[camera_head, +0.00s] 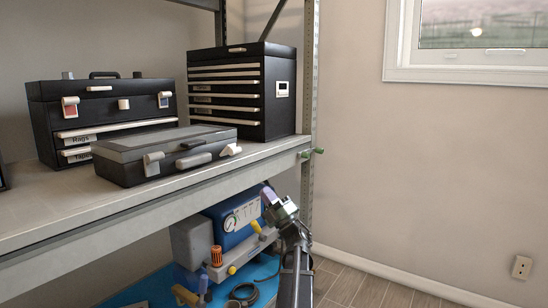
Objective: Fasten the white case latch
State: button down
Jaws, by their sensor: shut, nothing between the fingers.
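A flat dark case (130,173) with a grey lid (165,142) lies closed on the shelf. Its front carries a light latch at the left (153,165), a grey handle (193,160) in the middle and a white latch (230,150) at the right. The right latch sticks outward at a slant. The left one hangs against the front; I cannot tell whether it is caught. My gripper (267,191) is shut and empty, below the shelf's front edge and to the right of the case, apart from both latches.
A black toolbox (100,115) and a drawer chest (240,90) stand behind the case. A blue gauge unit (237,220) sits below. Open room lies right.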

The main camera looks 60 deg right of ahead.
aim_at(237, 152)
jog(key=shift+w+a+n+y, duration=0.1)
jog(key=shift+a+n+y, duration=0.15)
jog(key=shift+n+y, duration=0.25)
jog(key=p+x, duration=0.9)
jog(key=x, duration=0.4)
jog(key=shift+r, duration=0.15)
jog(key=shift+w+r+p, duration=0.1)
jog(key=shift+w+p, duration=0.3)
jog(key=shift+r, duration=0.1)
